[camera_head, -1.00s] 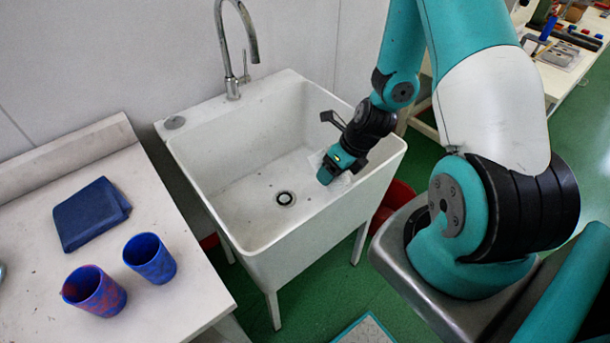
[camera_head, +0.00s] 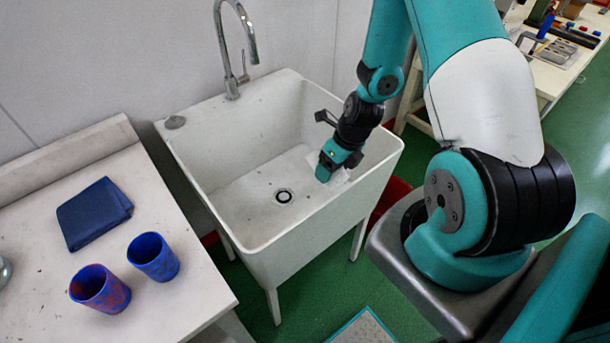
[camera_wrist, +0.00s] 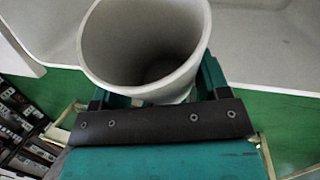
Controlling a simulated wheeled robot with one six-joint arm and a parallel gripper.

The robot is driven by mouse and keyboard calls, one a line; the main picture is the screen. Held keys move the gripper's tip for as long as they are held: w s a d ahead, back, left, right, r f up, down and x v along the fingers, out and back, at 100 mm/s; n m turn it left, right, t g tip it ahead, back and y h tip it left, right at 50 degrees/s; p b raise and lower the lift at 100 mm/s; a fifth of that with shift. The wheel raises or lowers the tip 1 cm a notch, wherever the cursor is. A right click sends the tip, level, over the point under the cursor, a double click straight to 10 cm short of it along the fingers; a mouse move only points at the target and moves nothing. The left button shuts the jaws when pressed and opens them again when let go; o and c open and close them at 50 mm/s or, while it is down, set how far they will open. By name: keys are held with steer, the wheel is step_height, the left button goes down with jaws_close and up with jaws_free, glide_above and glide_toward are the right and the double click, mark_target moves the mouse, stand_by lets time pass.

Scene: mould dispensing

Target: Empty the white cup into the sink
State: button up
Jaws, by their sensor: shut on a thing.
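My gripper (camera_head: 328,165) is over the right part of the white sink (camera_head: 240,205). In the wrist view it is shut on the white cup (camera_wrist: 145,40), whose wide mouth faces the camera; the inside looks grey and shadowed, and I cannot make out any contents. In the head view only a small pale part of the cup (camera_head: 340,180) shows beside the gripper, inside the basin. The sink's drain (camera_head: 283,196) is to the left of my gripper.
A chrome faucet (camera_head: 240,50) stands at the sink's back.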

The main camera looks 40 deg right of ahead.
steer(key=shift+w+f+g, duration=0.1)
steer(key=shift+g, duration=0.5)
steer(key=shift+w+r+g+p, duration=0.15)
steer(key=shift+r+g+p, duration=0.4)
steer(key=shift+g+p, duration=0.45)
steer(key=shift+m+g, duration=0.3)
steer(key=shift+g, duration=0.4)
steer(key=shift+w+f+b, duration=0.25)
steer(key=shift+f+b, duration=0.4)
steer(key=shift+f, duration=0.2)
steer(key=shift+w+f+b, duration=0.25)
steer(key=shift+f+b, duration=0.35)
steer(key=shift+f, duration=0.3)
steer(key=shift+w+f+b, duration=0.25)
steer(key=shift+f+b, duration=0.4)
steer(key=shift+f, duration=0.2)
steer(key=shift+a, duration=0.1)
steer(key=shift+w+f+g, duration=0.25)
steer(key=shift+w+g, duration=0.05)
steer(key=shift+g, duration=0.5)
